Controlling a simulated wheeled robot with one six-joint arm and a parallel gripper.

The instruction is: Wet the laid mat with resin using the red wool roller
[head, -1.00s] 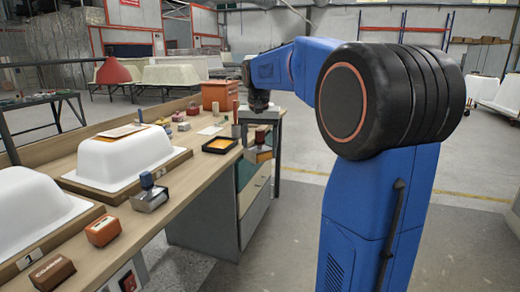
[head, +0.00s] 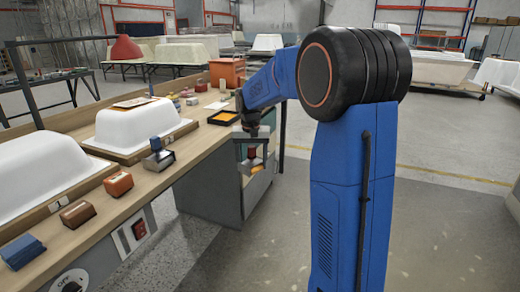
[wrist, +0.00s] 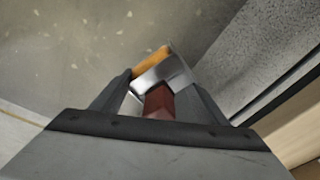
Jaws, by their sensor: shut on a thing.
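My gripper (head: 252,148) is shut on the roller (head: 251,163), which hangs below it beside the bench, over the floor. In the wrist view the roller (wrist: 165,72) shows a dark red handle between my fingers (wrist: 160,92), a grey metal frame and an orange-yellow sleeve. The roller is apart from both tray and mat.
The bench (head: 178,175) runs along the left. On it stand a blue-handled tool (head: 158,152), small brown boxes (head: 118,184), a blue box (head: 22,250), a nearer white shell (head: 45,175) and an orange bin (head: 228,72).

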